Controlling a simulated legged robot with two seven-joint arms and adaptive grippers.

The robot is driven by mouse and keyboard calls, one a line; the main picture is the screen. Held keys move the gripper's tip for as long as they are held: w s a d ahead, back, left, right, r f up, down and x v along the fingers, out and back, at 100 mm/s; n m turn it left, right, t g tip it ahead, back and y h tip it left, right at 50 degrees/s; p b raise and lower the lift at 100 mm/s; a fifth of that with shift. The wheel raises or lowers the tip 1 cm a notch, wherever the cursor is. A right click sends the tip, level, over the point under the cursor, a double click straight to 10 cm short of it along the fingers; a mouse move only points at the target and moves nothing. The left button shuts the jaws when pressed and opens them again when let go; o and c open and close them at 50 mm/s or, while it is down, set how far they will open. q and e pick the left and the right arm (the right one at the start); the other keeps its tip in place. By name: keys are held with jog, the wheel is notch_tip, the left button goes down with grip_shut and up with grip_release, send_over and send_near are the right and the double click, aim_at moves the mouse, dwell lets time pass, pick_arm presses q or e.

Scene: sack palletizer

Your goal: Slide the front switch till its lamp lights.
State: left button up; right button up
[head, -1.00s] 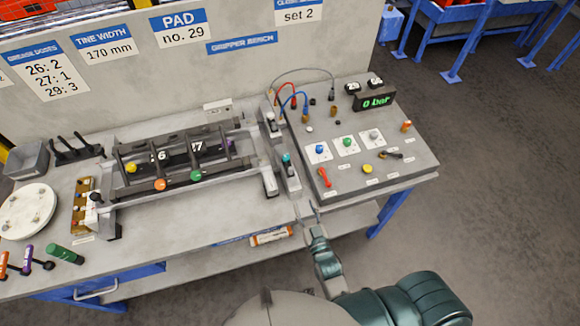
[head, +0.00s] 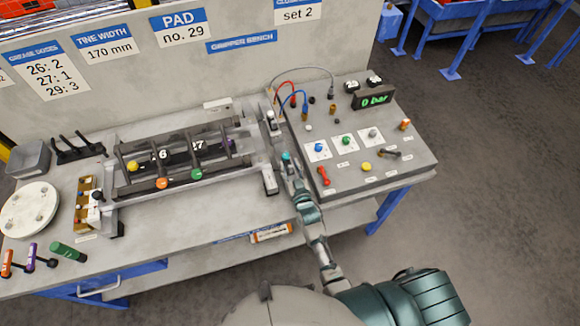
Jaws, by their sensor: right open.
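The front switch has a teal knob (head: 286,156) and sits at the bench's right part, between the tined fixture and the control panel. My right gripper (head: 290,172) reaches in from below, open, with its fingertips at or just in front of this knob. I cannot tell whether they touch it. The gripper hides most of the front switch's base. A second, rear switch (head: 271,121) with a pale knob stands farther back. I cannot make out a lit lamp for the front switch. My left gripper is out of view.
The control panel (head: 350,178) is close on the right, with a red lever (head: 324,175), coloured buttons and a display (head: 375,97) reading 0 bar. Red and blue cables (head: 291,86) arch behind. The tined fixture (head: 180,165) stands close on the left.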

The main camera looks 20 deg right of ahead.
grip_shut()
jog(key=shift+w, duration=0.5)
grip_release()
jog(key=s, duration=1.2)
jog(key=shift+d, duration=0.15)
